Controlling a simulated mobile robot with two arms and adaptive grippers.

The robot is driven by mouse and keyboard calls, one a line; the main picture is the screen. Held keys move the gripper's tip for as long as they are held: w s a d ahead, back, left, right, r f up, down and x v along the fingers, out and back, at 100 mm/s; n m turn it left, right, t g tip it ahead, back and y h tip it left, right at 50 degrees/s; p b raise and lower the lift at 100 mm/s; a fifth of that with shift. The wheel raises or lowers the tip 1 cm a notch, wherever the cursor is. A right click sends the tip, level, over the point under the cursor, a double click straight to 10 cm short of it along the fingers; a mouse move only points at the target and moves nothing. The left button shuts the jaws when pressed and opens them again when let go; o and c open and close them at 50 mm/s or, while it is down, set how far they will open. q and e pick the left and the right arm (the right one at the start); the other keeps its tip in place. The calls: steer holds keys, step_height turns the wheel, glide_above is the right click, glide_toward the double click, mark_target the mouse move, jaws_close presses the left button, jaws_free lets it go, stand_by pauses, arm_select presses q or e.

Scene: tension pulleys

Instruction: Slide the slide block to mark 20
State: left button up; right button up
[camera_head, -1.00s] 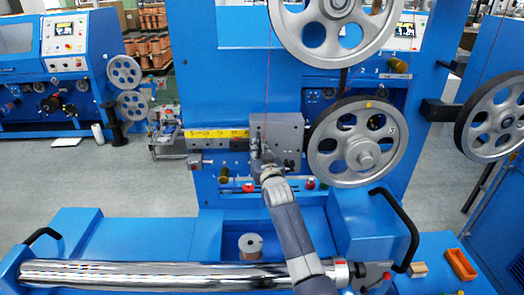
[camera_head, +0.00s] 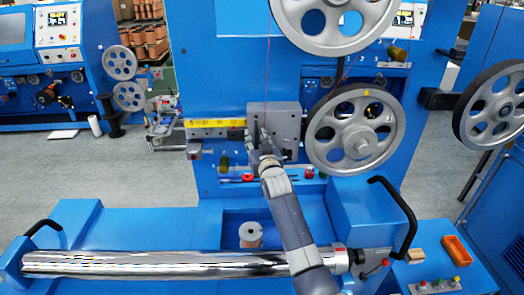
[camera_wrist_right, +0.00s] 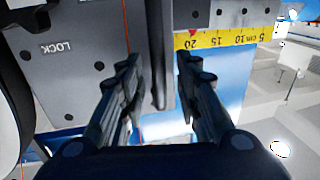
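The slide block (camera_head: 288,118), a grey metal block, sits at the right end of the yellow scale (camera_head: 215,123) on the blue machine. In the right wrist view the picture is upside down: the grey block (camera_wrist_right: 75,75) carries the word LOCK, and its edge lies close beside the 20 on the yellow scale (camera_wrist_right: 225,38). A grey upright bar (camera_wrist_right: 159,60) stands at the block's edge. My right gripper (camera_head: 262,138) is in front of the block. In the wrist view its fingers (camera_wrist_right: 158,85) are apart, one on each side of the bar, with small gaps. My left gripper is out of view.
Large spoked pulleys (camera_head: 353,128) stand just right of the block. Knobs (camera_head: 224,166) sit below the rail. A thin red wire runs vertically near the block (camera_wrist_right: 127,35).

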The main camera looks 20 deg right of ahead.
steer(key=s, duration=1.1)
steer(key=shift+s+a, duration=0.2)
steer(key=shift+a, duration=0.1)
